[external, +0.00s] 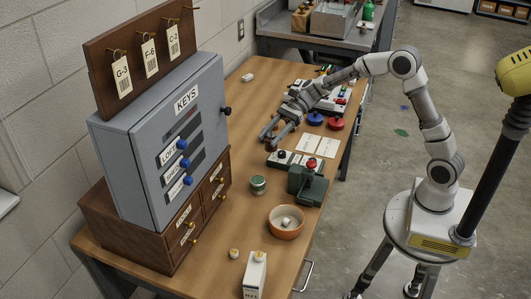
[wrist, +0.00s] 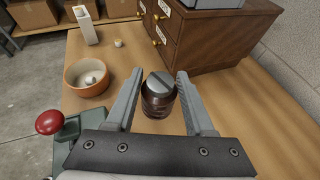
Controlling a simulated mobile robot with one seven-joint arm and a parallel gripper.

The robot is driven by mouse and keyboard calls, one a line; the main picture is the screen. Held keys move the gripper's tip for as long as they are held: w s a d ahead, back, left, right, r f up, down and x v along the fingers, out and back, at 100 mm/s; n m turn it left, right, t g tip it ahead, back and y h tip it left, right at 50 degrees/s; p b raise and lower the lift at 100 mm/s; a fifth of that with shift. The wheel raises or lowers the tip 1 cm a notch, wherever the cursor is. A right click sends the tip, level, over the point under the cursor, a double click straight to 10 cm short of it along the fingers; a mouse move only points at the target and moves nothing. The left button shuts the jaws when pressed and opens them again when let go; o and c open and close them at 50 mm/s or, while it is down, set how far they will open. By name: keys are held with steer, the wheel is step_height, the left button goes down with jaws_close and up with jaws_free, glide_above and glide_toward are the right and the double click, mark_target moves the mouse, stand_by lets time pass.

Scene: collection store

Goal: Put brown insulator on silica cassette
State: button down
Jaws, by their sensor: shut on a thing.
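My gripper (external: 268,138) is shut on the brown insulator, a dark, glossy, ribbed cylinder (wrist: 158,104) between the two fingers in the wrist view. A grey slotted disc (wrist: 160,82) shows at its upper end; I cannot tell whether it is part of it or lies behind. In the external view the gripper is over the table's middle, and the insulator is small and dark at the fingertips. A small round greenish tin (external: 258,185) stands on the table in front of the fingers; it may be the silica cassette, but I read no label on it.
An orange bowl (external: 286,223) with a pale piece inside and a green device with a red knob (external: 307,184) stand beside the tin. A drawer cabinet (external: 185,222) bears the grey key box (external: 165,130). A white carton (external: 254,274) stands near the front. Bare wood surrounds the tin.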

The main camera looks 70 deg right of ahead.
steer(key=x, duration=0.2)
steer(key=b+x, duration=0.1)
steer(key=x, duration=0.2)
steer(key=f+b+x, duration=0.1)
steer(key=x, duration=0.2)
steer(key=shift+s+f, duration=0.15)
steer(key=shift+s, duration=0.15)
steer(key=shift+f+b, duration=0.85)
steer(key=shift+f, duration=1.1)
steer(key=shift+f, duration=0.1)
steer(key=shift+f, duration=0.15)
steer(key=shift+c, duration=1.3)
jaws_free()
steer(key=shift+r, duration=0.2)
